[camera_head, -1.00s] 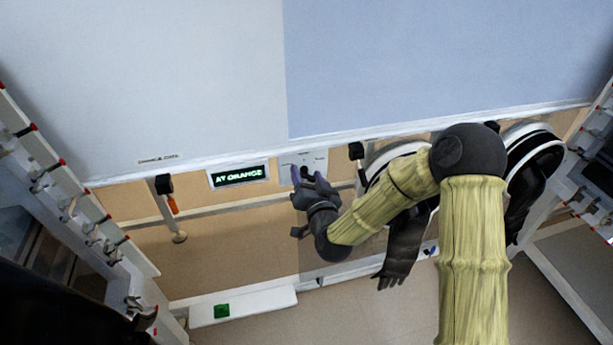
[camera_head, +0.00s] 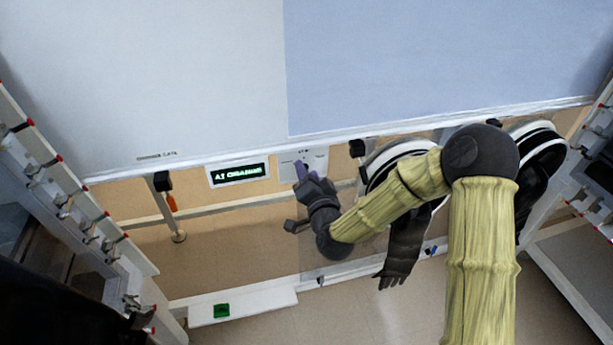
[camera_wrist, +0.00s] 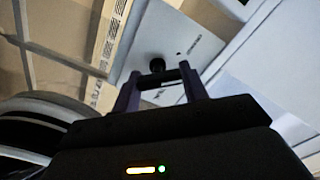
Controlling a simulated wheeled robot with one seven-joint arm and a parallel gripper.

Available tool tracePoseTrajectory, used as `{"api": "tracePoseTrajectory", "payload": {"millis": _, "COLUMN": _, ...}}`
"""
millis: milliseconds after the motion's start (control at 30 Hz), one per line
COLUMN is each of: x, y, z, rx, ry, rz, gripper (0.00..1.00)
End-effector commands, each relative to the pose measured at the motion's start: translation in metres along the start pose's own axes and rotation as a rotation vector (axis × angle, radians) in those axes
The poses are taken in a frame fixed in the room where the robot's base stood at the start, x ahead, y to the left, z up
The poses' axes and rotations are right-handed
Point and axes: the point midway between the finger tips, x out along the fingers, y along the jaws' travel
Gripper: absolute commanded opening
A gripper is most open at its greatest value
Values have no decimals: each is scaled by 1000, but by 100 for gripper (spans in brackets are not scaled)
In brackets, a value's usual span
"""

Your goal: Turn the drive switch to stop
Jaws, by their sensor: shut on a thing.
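The drive switch shows in the wrist view as a black knob (camera_wrist: 157,65) with a dark bar, on a pale plate (camera_wrist: 140,40). In the head view the plate (camera_head: 318,162) is on the front below the large white cabinet face, and my fingers mostly hide the knob. My gripper (camera_head: 306,170) is at the plate, with its purple fingers pointing up at it. In the wrist view my gripper (camera_wrist: 161,80) has a finger at each side of the dark bar, shut on the switch. The knob's setting cannot be read.
A display (camera_head: 238,174) with blurred green text sits left of the plate. A black glove (camera_head: 405,245) hangs from a round port (camera_head: 398,160) at the right, close to my arm. A green button (camera_head: 222,310) is on a low white ledge (camera_head: 260,300).

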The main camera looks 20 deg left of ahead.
Motion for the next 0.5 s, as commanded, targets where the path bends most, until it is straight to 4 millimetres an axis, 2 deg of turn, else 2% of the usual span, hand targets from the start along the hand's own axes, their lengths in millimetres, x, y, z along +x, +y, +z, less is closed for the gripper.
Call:
{"api": "tracePoseTrajectory", "payload": {"millis": 233, "x": 0, "y": 2, "z": -1, "rx": 142, "ry": 2, "rz": 0, "gripper": 21}}
{"api": "tracePoseTrajectory", "payload": {"millis": 500, "x": 0, "y": 1, "z": -2, "rx": 201, "ry": 3, "rz": 0, "gripper": 21}}
